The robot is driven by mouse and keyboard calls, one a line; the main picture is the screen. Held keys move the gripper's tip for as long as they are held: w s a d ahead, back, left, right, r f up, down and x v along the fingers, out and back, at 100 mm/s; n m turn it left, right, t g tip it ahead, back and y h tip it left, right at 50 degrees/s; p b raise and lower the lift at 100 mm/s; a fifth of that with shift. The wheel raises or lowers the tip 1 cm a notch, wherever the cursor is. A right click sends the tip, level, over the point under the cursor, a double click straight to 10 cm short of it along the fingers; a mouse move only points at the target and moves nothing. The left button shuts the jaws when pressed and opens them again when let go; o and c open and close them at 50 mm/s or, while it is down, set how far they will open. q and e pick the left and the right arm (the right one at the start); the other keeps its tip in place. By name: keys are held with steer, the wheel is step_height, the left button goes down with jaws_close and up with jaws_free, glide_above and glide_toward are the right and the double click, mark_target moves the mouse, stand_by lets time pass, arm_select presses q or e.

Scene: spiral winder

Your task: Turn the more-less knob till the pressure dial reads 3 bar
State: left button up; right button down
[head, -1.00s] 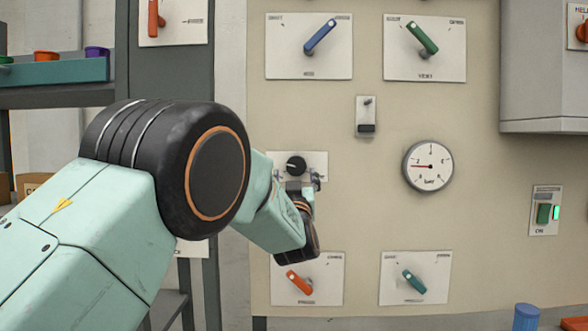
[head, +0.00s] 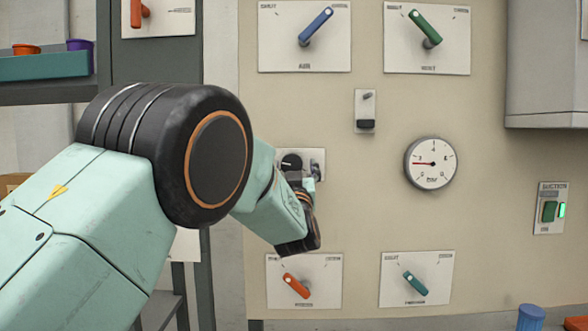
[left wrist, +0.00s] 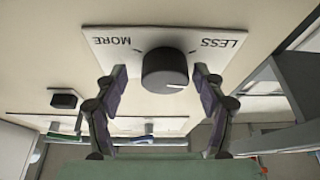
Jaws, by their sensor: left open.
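The black more-less knob (head: 291,163) sits on a white plate on the beige panel, partly behind my left gripper. In the left wrist view the knob (left wrist: 165,71) shows its pale mark pointing right, with MORE and LESS upside down on the plate (left wrist: 140,40). My left gripper (left wrist: 158,76) is open, one finger on each side of the knob, with gaps visible between. My right gripper is out of view.
Blue (head: 315,27) and green (head: 426,29) levers are above. Orange (head: 296,286) and teal (head: 415,284) levers are below the knob. A small black switch (head: 365,124) is above the dial. A suction switch box (head: 551,209) is at right. Shelves (head: 45,66) stand at left.

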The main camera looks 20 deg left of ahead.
arm_select(q)
steer(key=shift+s+a+r, duration=0.1)
steer(key=shift+s+r, duration=0.05)
steer(key=shift+s, duration=0.15)
steer(key=shift+s+a, duration=0.15)
steer(key=shift+c, duration=0.7)
steer(key=shift+a, duration=0.1)
steer(key=shift+c, duration=0.8)
steer(key=shift+w+f, duration=0.2)
steer(key=shift+w, duration=0.15)
steer(key=shift+c, duration=1.4)
steer(key=shift+d, duration=0.2)
steer(key=shift+c, duration=0.9)
steer(key=shift+a, duration=0.15)
steer(key=c, duration=0.4)
